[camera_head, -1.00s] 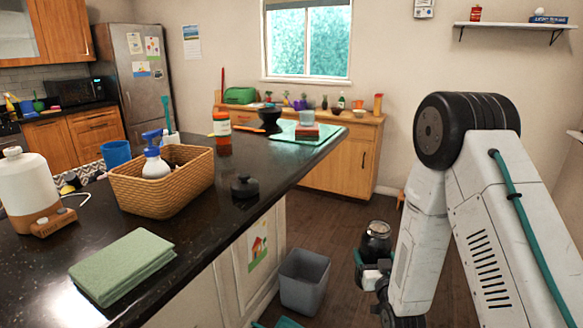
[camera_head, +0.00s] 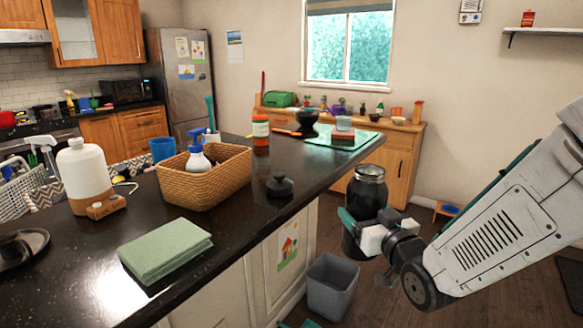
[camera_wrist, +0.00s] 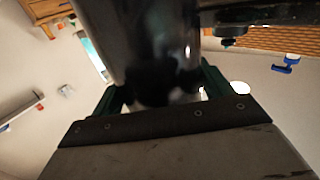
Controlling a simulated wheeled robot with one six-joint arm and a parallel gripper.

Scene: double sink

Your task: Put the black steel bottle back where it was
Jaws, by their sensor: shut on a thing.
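The black steel bottle (camera_head: 367,200) is upright in the head view, held in the air just off the right edge of the dark counter (camera_head: 239,228). Its top looks silvery and open or glassy. My gripper (camera_head: 366,232) is shut around its lower body. In the wrist view the bottle (camera_wrist: 150,45) fills the upper middle, dark and close, between the green fingers of my gripper (camera_wrist: 160,88). A small black lid-like piece with a knob (camera_head: 279,185) sits on the counter, left of the bottle.
A wicker basket (camera_head: 205,182) with a spray bottle, a green folded cloth (camera_head: 165,252) and a white jug (camera_head: 82,172) stand on the counter. A grey bin (camera_head: 332,288) is on the floor below. The counter's right front corner area near the lid is clear.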

